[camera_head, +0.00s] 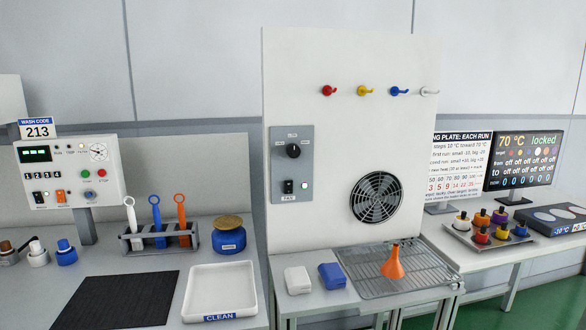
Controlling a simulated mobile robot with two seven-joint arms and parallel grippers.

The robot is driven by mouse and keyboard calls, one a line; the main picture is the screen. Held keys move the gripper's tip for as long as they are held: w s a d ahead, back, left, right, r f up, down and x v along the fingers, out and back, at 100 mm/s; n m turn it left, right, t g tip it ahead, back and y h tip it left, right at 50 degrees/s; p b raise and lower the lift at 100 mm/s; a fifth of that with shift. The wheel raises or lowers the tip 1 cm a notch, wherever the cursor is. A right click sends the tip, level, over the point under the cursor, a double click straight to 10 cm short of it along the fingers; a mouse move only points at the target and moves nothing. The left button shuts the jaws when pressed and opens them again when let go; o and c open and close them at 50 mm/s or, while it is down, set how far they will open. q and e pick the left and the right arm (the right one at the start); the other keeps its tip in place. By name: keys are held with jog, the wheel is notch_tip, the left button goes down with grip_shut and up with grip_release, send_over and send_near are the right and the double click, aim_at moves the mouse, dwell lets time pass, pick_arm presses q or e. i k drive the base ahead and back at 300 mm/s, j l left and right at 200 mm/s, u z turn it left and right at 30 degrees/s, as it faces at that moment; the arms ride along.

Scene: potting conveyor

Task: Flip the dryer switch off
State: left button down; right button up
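A tall white dryer panel (330,70) stands in the middle of the view, with a round black fan grille (376,197) low on its right. A grey control plate (306,140) on its left side carries a black knob (293,151) and, below it, a small black rocker switch (288,186). A small label sits under the switch, too small to read surely. The switch's exact tilt is hard to tell. Neither of my grippers is in view.
On the left bench are a white tray (249,275), a blue jar (229,240) and a brush rack (130,244). The space before the switch looks clear.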

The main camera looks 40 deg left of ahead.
aim_at(288, 184)
jog(key=u, duration=0.4)
jog(key=i+j+u, duration=0.1)
jog(key=u, duration=0.7)
jog(key=i+u, duration=0.1)
jog(key=u, duration=0.3)
